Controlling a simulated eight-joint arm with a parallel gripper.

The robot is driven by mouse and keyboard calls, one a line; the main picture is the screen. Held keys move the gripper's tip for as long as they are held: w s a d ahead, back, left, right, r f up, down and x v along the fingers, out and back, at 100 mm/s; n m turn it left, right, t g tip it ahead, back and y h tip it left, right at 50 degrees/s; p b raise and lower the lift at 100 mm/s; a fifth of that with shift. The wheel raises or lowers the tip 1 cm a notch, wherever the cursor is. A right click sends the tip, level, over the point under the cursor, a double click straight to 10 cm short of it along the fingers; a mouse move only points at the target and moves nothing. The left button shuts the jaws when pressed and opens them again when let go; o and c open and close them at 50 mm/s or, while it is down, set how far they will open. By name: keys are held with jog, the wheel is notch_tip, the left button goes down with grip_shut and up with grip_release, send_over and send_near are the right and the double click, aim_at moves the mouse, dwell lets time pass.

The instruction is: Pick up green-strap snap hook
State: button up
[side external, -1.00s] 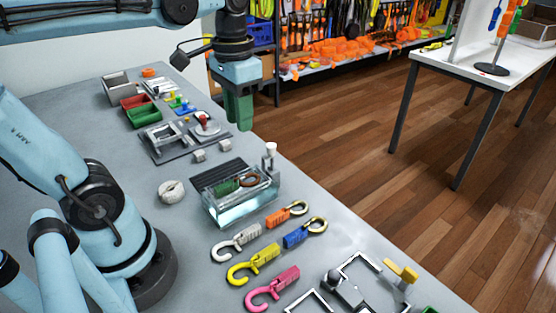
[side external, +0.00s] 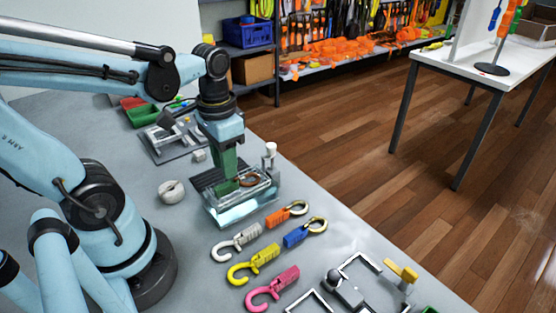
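A clear tank (side external: 238,212) with pale liquid stands in the middle of the grey table. A brown ring (side external: 251,181) shows inside its upper part, looking like the ring end of the green-strap snap hook. The green strap part is hidden by or blends with my gripper's green fingers. My gripper (side external: 228,187) points down, with its fingertips at the left part of the tank, beside the ring. I cannot tell whether the fingers are open, shut or touching the hook.
White (side external: 236,243), yellow (side external: 254,262), pink (side external: 272,289), orange (side external: 288,214) and blue (side external: 305,232) hooks lie in front of the tank. A white-topped post (side external: 270,150) stands behind its right end. A pale ring (side external: 171,191) lies to the left. Metal frames (side external: 345,288) lie at front right.

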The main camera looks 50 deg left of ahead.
aim_at(228, 183)
jog(key=shift+w+a+f, duration=0.1)
jog(key=shift+w+f, duration=0.05)
jog(key=shift+f, duration=2.5)
jog(key=shift+c, duration=0.2)
grip_shut()
